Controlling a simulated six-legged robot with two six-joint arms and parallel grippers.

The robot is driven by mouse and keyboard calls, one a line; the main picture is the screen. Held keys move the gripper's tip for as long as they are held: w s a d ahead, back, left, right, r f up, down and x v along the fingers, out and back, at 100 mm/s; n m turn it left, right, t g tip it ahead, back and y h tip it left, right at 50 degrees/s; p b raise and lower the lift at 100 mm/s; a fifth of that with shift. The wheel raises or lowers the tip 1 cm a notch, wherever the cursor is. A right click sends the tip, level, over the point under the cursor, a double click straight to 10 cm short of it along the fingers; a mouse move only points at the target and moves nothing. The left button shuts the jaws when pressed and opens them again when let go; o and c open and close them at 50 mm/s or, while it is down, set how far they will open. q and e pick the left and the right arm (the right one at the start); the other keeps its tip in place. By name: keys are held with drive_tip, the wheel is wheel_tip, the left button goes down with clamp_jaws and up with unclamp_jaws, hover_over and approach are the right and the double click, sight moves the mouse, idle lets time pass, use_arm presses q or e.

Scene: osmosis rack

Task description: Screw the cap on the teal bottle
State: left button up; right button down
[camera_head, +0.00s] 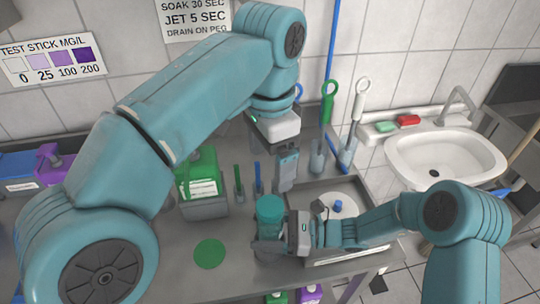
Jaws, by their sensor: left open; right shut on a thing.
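The teal bottle (270,210) stands upright near the middle of the grey bench. My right gripper (268,246) comes in from the right and is shut on its lower part. My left gripper (286,178) points down from above, just behind and slightly right of the bottle's top. Its jaws are open and it looks apart from the bottle. I cannot make out a separate cap on the bottle or in the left jaws.
A green jug (203,170) stands behind left, with thin upright sticks (239,185) beside it. A green disc (209,253) lies on the bench. A tray with a white round lid (350,200) is at right, partly behind my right arm. A sink (445,152) is farther right.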

drive_tip(key=shift+c, duration=0.3)
unclamp_jaws()
use_arm(q)
wheel_tip(320, 180, down, 4)
drive_tip(key=b, duration=0.3)
drive_tip(key=shift+r+b, duration=0.2)
drive_tip(key=shift+b, duration=0.15)
use_arm(e)
drive_tip(key=d, duration=1)
drive_tip(key=s+d, duration=0.1)
drive_tip(key=d, duration=0.4)
drive_tip(key=shift+d, duration=0.65)
use_arm(q)
drive_tip(key=shift+f, duration=0.1)
use_arm(e)
drive_tip(key=shift+s, duration=0.15)
